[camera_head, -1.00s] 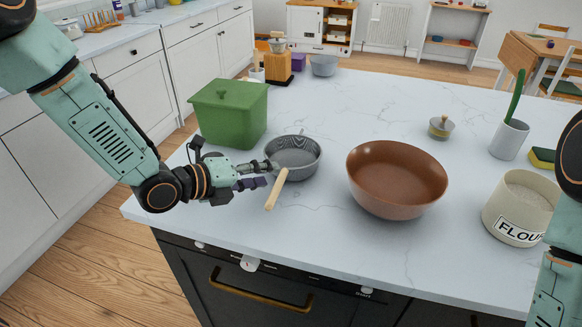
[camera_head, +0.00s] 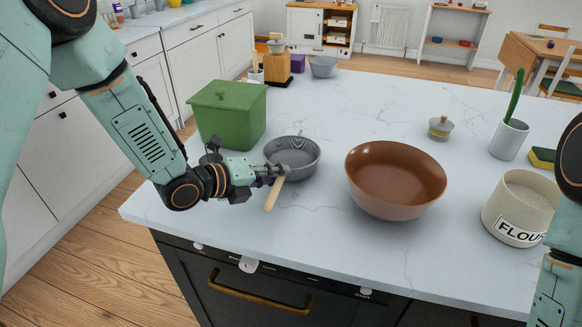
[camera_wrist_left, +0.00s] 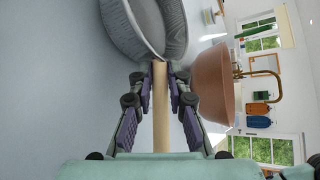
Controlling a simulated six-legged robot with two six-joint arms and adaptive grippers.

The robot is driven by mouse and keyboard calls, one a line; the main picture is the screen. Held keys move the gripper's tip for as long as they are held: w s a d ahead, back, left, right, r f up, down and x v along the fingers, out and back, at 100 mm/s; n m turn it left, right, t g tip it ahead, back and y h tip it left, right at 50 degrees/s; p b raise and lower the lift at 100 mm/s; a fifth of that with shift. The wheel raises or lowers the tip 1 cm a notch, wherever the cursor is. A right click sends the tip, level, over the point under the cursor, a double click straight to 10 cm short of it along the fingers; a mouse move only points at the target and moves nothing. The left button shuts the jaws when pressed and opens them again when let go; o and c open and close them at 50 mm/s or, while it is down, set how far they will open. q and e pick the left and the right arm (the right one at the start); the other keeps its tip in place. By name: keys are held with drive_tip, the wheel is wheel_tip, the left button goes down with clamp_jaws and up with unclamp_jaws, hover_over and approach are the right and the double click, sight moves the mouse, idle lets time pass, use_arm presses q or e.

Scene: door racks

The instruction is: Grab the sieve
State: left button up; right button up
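The sieve (camera_head: 294,160) is a grey mesh bowl with a pale wooden handle (camera_head: 272,197) that points to the front of the counter. My left gripper (camera_head: 278,172) reaches in from the left at the handle, close to the bowl. In the left wrist view the handle (camera_wrist_left: 160,110) runs between the two fingers, whose tips close in on both sides of it near the bowl (camera_wrist_left: 150,25). The gripper looks shut on the handle. The sieve still rests on the counter. My right gripper is out of view; only parts of my right arm show at the right edge.
A green lidded box (camera_head: 228,115) stands behind my left gripper. A brown bowl (camera_head: 396,180) stands right of the sieve. A flour canister (camera_head: 520,208), a white pot (camera_head: 508,140) and a small lidded jar (camera_head: 440,128) are farther right. The counter's front middle is clear.

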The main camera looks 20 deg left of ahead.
use_arm(q)
drive_tip(key=shift+a, duration=0.2)
clamp_jaws()
drive_tip(key=shift+d, duration=0.15)
drive_tip(key=shift+r, duration=0.15)
